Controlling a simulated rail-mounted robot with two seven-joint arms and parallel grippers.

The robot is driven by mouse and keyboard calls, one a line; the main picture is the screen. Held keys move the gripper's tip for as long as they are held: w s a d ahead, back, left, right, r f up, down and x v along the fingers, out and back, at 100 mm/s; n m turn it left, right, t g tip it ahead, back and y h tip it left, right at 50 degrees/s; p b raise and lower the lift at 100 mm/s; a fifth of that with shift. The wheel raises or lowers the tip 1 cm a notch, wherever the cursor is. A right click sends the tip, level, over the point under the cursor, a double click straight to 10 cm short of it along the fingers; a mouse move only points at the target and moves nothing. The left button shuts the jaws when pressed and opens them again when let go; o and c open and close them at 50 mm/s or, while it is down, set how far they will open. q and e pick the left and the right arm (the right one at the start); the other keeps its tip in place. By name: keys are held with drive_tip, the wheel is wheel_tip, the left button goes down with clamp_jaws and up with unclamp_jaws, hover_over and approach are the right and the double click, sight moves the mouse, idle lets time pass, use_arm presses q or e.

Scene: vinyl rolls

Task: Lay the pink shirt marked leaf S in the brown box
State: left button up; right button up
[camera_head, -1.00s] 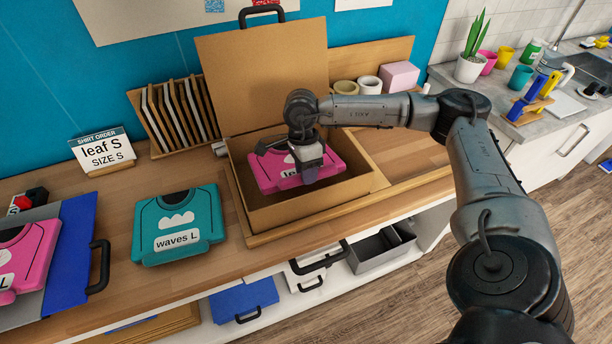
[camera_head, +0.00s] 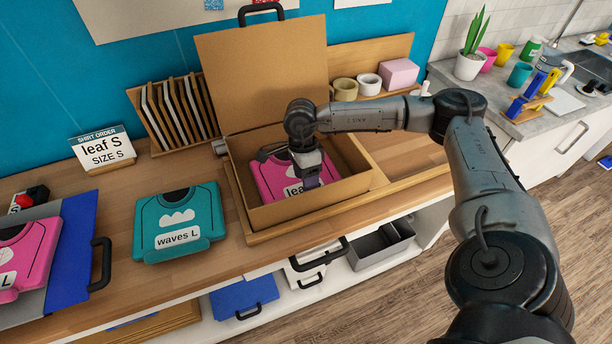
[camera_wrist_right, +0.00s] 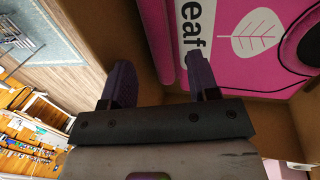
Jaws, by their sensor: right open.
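The pink shirt (camera_head: 270,180) with a white "leaf" label lies inside the open brown box (camera_head: 345,190). Its size letter is hidden behind my gripper in the head view. In the right wrist view the shirt (camera_wrist_right: 215,60) shows its label with a leaf drawing, and the brown box wall (camera_wrist_right: 120,25) stands beside it. My right gripper (camera_head: 310,182) is over the shirt's front side. In the right wrist view its two fingers (camera_wrist_right: 160,85) are apart with nothing between them. My left gripper is not in view.
A teal "waves L" shirt (camera_head: 178,222) lies left of the box. Another pink shirt (camera_head: 20,262) lies on a press at the far left. A "leaf S, SIZE S" order sign (camera_head: 102,150) and a rack of boards (camera_head: 178,110) stand behind. The box lid (camera_head: 262,75) stands upright.

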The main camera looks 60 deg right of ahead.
drive_tip(key=shift+r, duration=0.2)
drive_tip(key=shift+w+d+r, duration=0.1)
drive_tip(key=shift+w+r, duration=0.05)
drive_tip(key=shift+r, duration=0.2)
drive_tip(key=b+v, duration=0.2)
drive_tip(key=v, duration=0.9)
drive_tip(key=shift+b, duration=0.4)
